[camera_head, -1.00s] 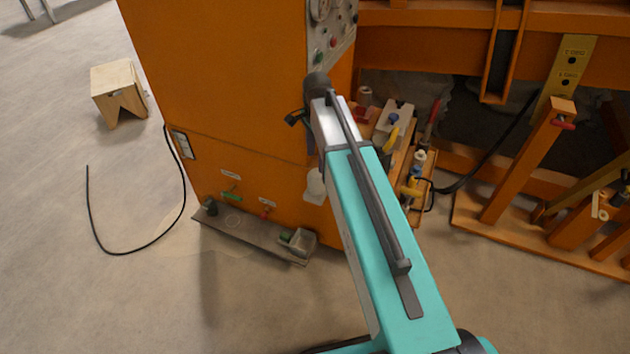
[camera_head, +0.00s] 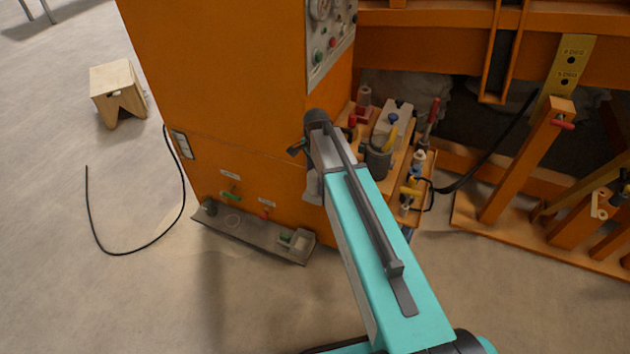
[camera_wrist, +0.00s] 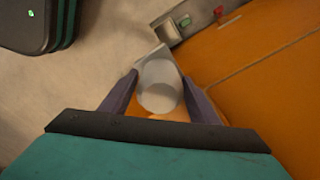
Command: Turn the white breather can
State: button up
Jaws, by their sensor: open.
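The white breather can (camera_wrist: 160,88) shows in the wrist view as a pale rounded cylinder seen nearly end on. It lies between the two dark fingers of my gripper (camera_wrist: 160,77), which is open with one finger on each side. I cannot tell whether either finger touches it. In the head view, the white can (camera_head: 312,190) is low on the orange cabinet (camera_head: 230,80), partly hidden by my arm.
A grey drip tray (camera_head: 255,238) sits at the cabinet's foot. A tool shelf (camera_head: 400,165) with a grey cup and bottles stands right of my arm. A wooden stool (camera_head: 118,88) and a black cable (camera_head: 120,252) are at left. Floor in front is open.

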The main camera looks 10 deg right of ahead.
jog(key=shift+f, duration=0.2)
jog(key=c, duration=0.8)
jog(key=shift+n, duration=0.4)
jog(key=n+p, duration=0.2)
jog(key=n, duration=0.2)
jog(key=shift+n, duration=0.4)
jog(key=n+p, duration=0.1)
jog(key=n, duration=0.5)
jog(key=shift+n, duration=0.3)
